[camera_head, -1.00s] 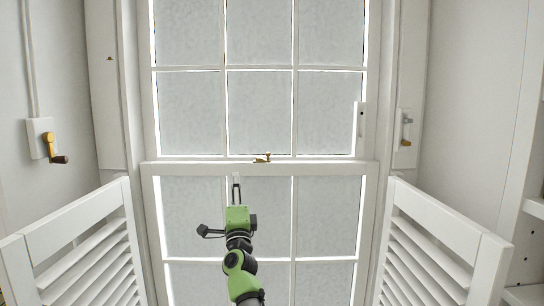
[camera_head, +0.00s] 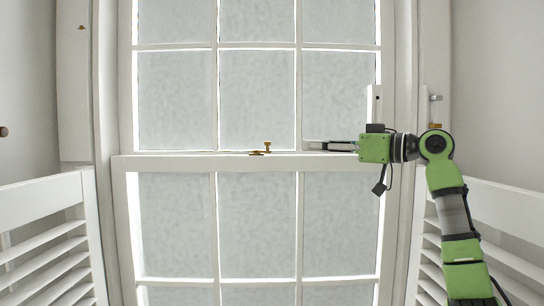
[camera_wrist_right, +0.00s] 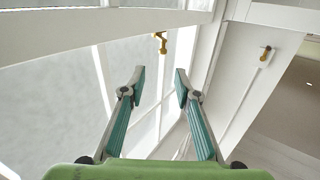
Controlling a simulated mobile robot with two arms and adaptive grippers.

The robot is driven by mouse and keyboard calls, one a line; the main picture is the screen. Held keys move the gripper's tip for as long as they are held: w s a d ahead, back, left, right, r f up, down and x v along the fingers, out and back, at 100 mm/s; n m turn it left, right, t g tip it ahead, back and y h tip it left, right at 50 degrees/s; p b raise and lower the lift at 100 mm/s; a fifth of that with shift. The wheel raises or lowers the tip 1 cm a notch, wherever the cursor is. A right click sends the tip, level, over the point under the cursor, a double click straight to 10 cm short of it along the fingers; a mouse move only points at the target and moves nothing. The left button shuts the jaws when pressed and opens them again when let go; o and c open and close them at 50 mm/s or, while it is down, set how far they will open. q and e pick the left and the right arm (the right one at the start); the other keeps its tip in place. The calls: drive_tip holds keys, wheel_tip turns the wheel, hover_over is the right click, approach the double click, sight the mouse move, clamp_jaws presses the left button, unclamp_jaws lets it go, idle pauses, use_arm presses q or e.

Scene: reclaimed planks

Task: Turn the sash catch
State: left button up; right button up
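The sash catch (camera_head: 260,152) is a small brass fitting on the window's meeting rail, with a knob standing up at its right end. In the right wrist view the brass catch (camera_wrist_right: 160,42) shows beyond the fingertips. My right gripper (camera_head: 312,146) comes in from the right at about rail height and points left toward the catch, with a gap between them. Its two teal-padded fingers (camera_wrist_right: 158,82) are apart with nothing between them. My left gripper is in neither view now.
White louvred shutters stand at the left (camera_head: 45,240) and right (camera_head: 510,225). The meeting rail (camera_head: 180,163) crosses the window. A white upright bar (camera_head: 374,104) is on the sash, and a metal-and-brass fitting (camera_head: 435,112) is on the right frame. The space left of the catch is clear.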

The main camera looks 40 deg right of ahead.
drive_tip(key=p+x, duration=0.6)
drive_tip(key=x, duration=0.7)
drive_tip(key=shift+a+r+p, duration=0.3)
drive_tip(key=shift+p, duration=0.1)
drive_tip(key=shift+s, duration=0.2)
clamp_jaws()
